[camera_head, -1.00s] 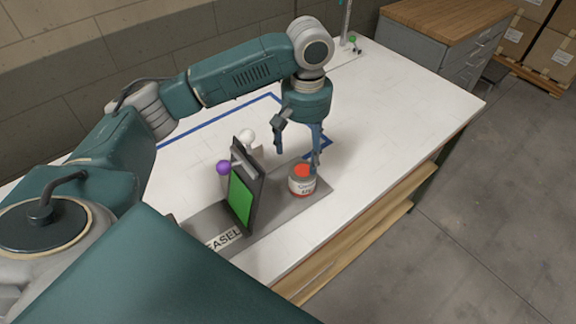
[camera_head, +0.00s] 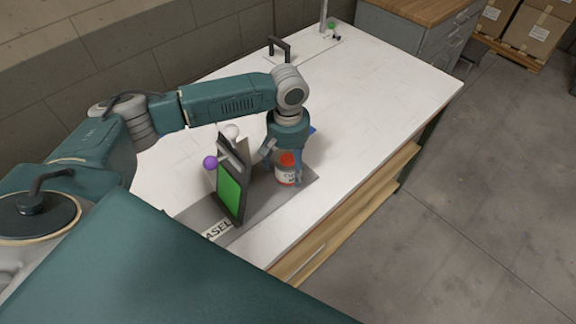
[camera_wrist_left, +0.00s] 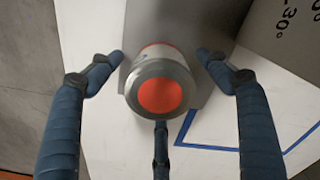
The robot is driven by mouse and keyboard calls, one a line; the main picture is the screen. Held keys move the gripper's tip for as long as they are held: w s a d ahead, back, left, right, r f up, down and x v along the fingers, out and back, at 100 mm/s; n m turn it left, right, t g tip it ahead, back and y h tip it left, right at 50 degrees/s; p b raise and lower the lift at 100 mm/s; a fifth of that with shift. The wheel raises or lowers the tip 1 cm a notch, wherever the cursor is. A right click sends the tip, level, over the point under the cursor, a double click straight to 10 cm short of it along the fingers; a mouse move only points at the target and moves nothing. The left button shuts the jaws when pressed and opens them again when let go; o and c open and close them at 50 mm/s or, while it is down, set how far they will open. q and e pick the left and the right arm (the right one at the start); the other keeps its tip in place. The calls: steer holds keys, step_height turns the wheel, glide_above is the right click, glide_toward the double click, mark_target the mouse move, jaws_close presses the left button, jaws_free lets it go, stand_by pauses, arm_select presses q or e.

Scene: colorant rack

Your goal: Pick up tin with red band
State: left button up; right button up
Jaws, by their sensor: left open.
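The tin with the red band (camera_head: 284,174) stands upright on the grey easel mat (camera_head: 262,198), at the right of the easel. Its round red top (camera_wrist_left: 160,96) faces the camera in the left wrist view, and part of the red band shows behind the rim. My left gripper (camera_head: 283,172) points down over the tin and is open around it. In the left wrist view its fingers (camera_wrist_left: 158,60) stand apart on both sides of the tin, with gaps, and a third finger is below it. My right gripper is not in view.
The easel with a green panel (camera_head: 230,193) stands close to the left of the gripper. A purple ball (camera_head: 210,162) and a white ball (camera_head: 232,131) are beside it.

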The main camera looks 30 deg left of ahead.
arm_select(q)
steer(key=shift+c, duration=0.3)
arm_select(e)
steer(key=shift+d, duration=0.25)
arm_select(q)
steer(key=c, duration=1.3)
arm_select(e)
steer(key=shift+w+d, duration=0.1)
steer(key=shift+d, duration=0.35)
arm_select(q)
steer(key=shift+r, duration=0.1)
step_height(320, 180, up, 20)
steer(key=b, duration=0.2)
steer(key=shift+b, duration=0.35)
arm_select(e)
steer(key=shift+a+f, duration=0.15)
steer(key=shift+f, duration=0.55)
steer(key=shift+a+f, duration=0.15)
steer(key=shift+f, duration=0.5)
